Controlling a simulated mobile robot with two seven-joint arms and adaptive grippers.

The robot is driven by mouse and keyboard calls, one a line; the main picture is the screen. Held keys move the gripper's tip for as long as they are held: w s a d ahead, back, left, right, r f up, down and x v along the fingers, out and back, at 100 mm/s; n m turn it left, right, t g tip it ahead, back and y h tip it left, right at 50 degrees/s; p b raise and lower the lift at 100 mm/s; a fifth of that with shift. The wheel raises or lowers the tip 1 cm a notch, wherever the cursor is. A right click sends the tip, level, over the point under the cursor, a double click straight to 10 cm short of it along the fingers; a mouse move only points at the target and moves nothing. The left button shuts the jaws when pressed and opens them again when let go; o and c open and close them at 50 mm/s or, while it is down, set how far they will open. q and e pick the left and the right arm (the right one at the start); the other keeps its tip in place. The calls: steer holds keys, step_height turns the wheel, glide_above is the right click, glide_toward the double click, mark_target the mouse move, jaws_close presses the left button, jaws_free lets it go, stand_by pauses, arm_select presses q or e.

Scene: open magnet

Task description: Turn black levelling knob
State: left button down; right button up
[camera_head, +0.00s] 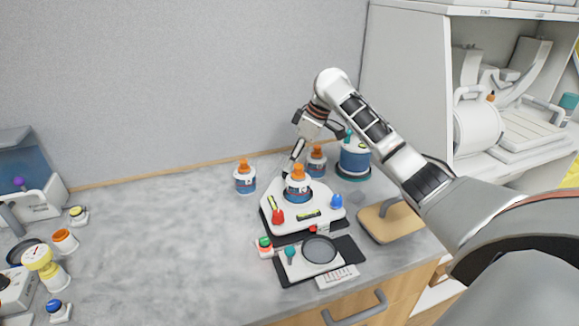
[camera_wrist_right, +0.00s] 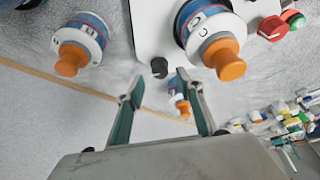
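The black levelling knob (camera_wrist_right: 159,67) shows in the right wrist view at the edge of a white plate. In the head view I cannot make it out behind my right gripper and the bottle. The white plate (camera_head: 318,218) carries a bottle with an orange cap (camera_head: 297,184), a red knob (camera_head: 277,217) and a blue knob (camera_head: 337,201). My right gripper (camera_wrist_right: 162,90) is open and empty, its fingertips just short of the black knob, which lies between them in the picture. In the head view my right gripper (camera_head: 297,152) points down at the plate's back edge. My left gripper is out of view.
Two bottles with orange caps (camera_head: 245,178) (camera_head: 316,161) stand behind the plate. A blue-and-white container (camera_head: 355,158) stands at right. A black pan-like disc (camera_head: 319,249) lies in front. The counter's middle left is clear.

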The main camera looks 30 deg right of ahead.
steer(key=v, duration=0.8)
steer(key=shift+r, duration=0.2)
steer(key=shift+s, duration=0.15)
